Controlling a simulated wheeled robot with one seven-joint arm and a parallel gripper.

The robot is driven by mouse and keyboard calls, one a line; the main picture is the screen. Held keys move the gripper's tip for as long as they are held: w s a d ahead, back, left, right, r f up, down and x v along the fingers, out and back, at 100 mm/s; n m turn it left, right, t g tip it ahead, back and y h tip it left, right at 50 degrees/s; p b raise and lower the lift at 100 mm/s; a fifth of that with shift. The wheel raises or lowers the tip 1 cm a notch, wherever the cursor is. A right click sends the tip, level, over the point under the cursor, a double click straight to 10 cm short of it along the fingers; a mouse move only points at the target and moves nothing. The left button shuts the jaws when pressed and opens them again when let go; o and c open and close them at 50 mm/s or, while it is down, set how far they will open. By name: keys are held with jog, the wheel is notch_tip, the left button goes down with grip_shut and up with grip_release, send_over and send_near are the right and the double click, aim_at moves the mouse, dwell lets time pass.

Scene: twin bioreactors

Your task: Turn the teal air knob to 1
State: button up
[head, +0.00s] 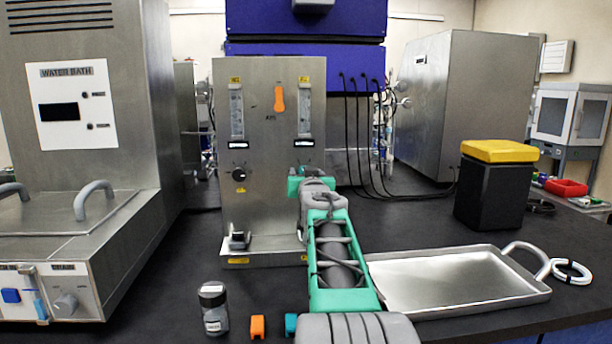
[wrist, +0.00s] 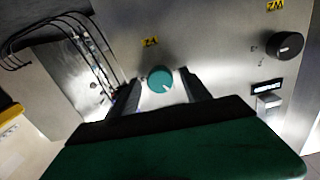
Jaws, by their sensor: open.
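The teal knob (wrist: 160,79) sits on the steel panel in the wrist view, with a white mark pointing to the picture's lower right. My gripper (wrist: 160,90) is open, with one dark finger on each side of the knob. A gap seems to show on both sides; contact cannot be told. In the head view my gripper (head: 308,178) is in front of the right side of the steel panel (head: 270,215) and hides the knob. The scale numbers around the knob are not readable.
A black knob (head: 239,174) is on the panel's left side; it also shows in the wrist view (wrist: 285,45). Two flow tubes and an orange handle (head: 279,99) are above. A metal tray (head: 450,280), a jar (head: 213,308) and a yellow-lidded bin (head: 492,185) stand on the bench.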

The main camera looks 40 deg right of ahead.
jog(key=v, duration=0.7)
jog(key=shift+s+a, duration=0.25)
jog(key=shift+s, duration=0.05)
